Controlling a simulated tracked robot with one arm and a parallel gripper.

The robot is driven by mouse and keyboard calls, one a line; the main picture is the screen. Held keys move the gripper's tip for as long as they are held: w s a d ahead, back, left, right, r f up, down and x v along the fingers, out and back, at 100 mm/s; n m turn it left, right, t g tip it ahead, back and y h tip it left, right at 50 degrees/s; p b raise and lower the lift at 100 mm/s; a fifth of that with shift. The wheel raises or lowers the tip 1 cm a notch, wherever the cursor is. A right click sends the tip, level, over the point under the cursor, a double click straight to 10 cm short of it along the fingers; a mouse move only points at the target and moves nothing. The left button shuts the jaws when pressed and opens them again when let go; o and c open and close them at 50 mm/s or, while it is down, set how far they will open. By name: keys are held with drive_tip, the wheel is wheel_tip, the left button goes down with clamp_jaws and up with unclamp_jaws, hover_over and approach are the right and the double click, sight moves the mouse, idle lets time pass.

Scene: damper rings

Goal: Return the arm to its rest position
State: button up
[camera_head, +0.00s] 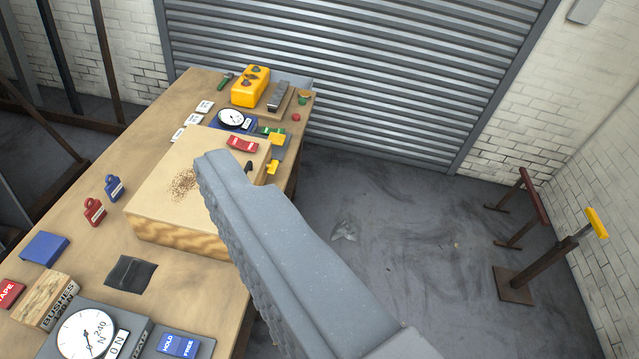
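My gripper (222,170) reaches from the lower right into the middle of the view as one long grey finger with a toothed left edge. A second finger cannot be made out, so I cannot tell whether it is open or shut. No object shows at its tip. The finger appears in front of the right side of a pale wooden block (165,205) on the workbench (75,190). The finger hides part of the block and the bench's right edge. I cannot tell how high it is above them.
The bench holds a yellow box (250,86), a far dial (231,118), red (94,212) and blue padlock-shaped tags (114,188), and a near gauge (86,335). Floor (400,230) is open to the right, up to metal stands (515,285) and a shutter (370,80).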

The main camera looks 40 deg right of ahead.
drive_tip(key=shift+s+d+r, duration=0.15)
drive_tip(key=shift+r, duration=0.05)
drive_tip(key=shift+f, duration=0.1)
wheel_tip(320, 180, down, 5)
drive_tip(key=b, duration=0.5)
drive_tip(key=shift+f, duration=0.15)
